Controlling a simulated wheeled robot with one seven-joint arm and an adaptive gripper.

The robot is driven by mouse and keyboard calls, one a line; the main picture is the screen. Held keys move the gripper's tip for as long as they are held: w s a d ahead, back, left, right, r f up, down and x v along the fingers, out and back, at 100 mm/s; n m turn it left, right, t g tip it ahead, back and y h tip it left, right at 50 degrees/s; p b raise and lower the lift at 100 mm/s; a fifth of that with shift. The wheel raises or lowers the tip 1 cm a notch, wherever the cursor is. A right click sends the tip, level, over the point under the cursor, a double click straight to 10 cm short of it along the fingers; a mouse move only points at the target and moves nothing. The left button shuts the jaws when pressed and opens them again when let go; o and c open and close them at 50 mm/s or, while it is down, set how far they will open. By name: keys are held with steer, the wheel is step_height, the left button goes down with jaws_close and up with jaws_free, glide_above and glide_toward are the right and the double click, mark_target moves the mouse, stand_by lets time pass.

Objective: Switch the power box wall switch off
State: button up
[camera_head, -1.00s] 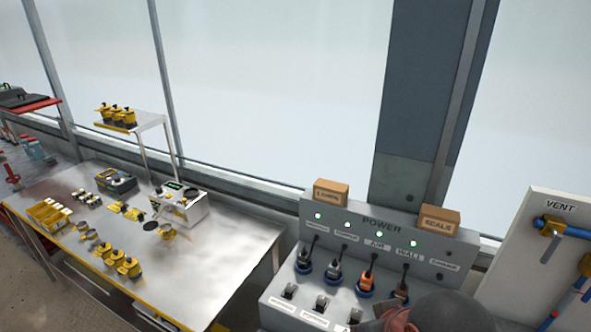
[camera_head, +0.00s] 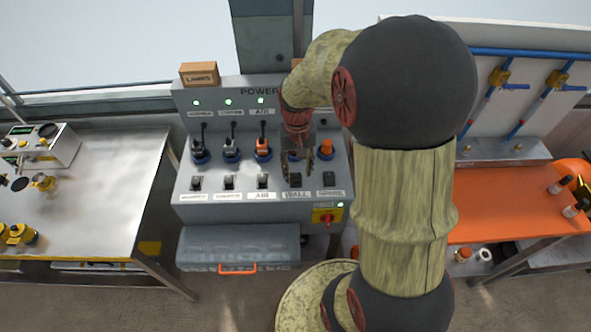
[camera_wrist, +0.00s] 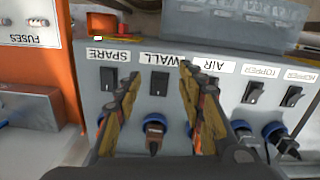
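The grey power box (camera_head: 240,97) stands in the middle of the head view, with plugged sockets above a row of black rocker switches. The wall switch (camera_head: 295,180) is above the WALL label and also shows in the wrist view (camera_wrist: 160,83), where the labels are upside down. My gripper (camera_head: 297,158) is just in front of the wall column. In the wrist view my gripper (camera_wrist: 160,70) is open and empty, its yellow fingers on either side of the wall switch. I cannot tell whether they touch the panel. My arm hides the wall light.
The spare switch (camera_wrist: 108,80) and air switch (camera_wrist: 211,84) flank the wall switch closely. A dark plug (camera_wrist: 154,136) sits in the wall socket. A red-and-yellow main switch (camera_head: 326,216) is at lower right. A metal table (camera_head: 105,185) is left, an orange table (camera_head: 520,222) right.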

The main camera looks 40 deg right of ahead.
mark_target(296, 175)
steer(key=shift+m, duration=0.6)
steer(key=w+d+f, duration=0.1)
steer(key=w, duration=0.1)
steer(key=w+d+f, duration=0.2)
steer(key=w+d, duration=0.1)
steer(key=shift+w, duration=0.3)
steer(key=shift+w+d+r+t, duration=0.1)
steer(key=shift+w+t, duration=0.15)
steer(key=shift+t, duration=0.05)
step_height(296, 175, down, 8)
steer(key=shift+r+b, duration=0.15)
steer(key=shift+b, duration=0.7)
steer(key=shift+c, duration=0.9)
steer(key=c, duration=0.7)
jaws_close()
